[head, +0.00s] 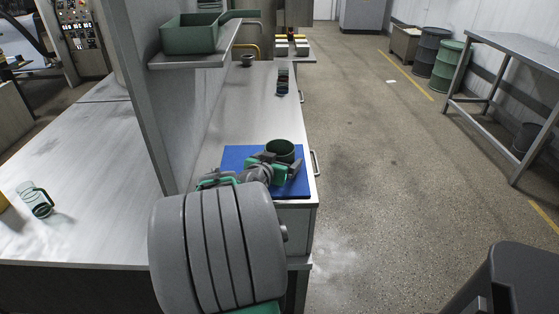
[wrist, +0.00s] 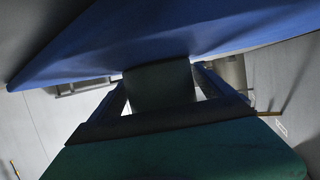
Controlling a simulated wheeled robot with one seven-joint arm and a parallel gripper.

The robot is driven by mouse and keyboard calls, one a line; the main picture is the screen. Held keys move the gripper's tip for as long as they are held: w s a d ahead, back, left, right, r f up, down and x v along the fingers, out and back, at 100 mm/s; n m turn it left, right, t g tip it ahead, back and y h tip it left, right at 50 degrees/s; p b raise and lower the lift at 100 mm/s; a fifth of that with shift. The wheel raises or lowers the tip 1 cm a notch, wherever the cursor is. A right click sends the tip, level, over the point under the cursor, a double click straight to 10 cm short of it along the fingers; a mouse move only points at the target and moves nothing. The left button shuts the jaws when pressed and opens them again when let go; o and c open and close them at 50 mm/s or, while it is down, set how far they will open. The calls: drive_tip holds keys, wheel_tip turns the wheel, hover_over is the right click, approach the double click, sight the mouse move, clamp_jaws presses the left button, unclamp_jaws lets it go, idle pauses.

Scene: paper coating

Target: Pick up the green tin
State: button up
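The green tin (head: 281,146) is a dark green, round, open-topped can. It stands upright on the blue mat (head: 233,153), near the right side of the counter. My gripper (head: 277,163) is low over the mat, right at the near side of the tin, with its fingers apart. In the wrist view the tin (wrist: 160,84) shows dark between my two fingers, with the blue mat (wrist: 75,50) across the top of the picture. Small light gaps show beside the tin near the finger bases. Contact at the fingertips is hard to see. My arm hides the tin's lower near side.
The counter (head: 262,108) is mostly clear behind the mat, with a stack of dark items (head: 283,80) and a small dark cup (head: 247,60) farther back. A shelf with a green bin (head: 189,38) overhangs at left.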

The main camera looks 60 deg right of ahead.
drive_tip(key=c, duration=1.2)
drive_tip(key=shift+c, duration=0.6)
drive_tip(key=shift+r, duration=0.15)
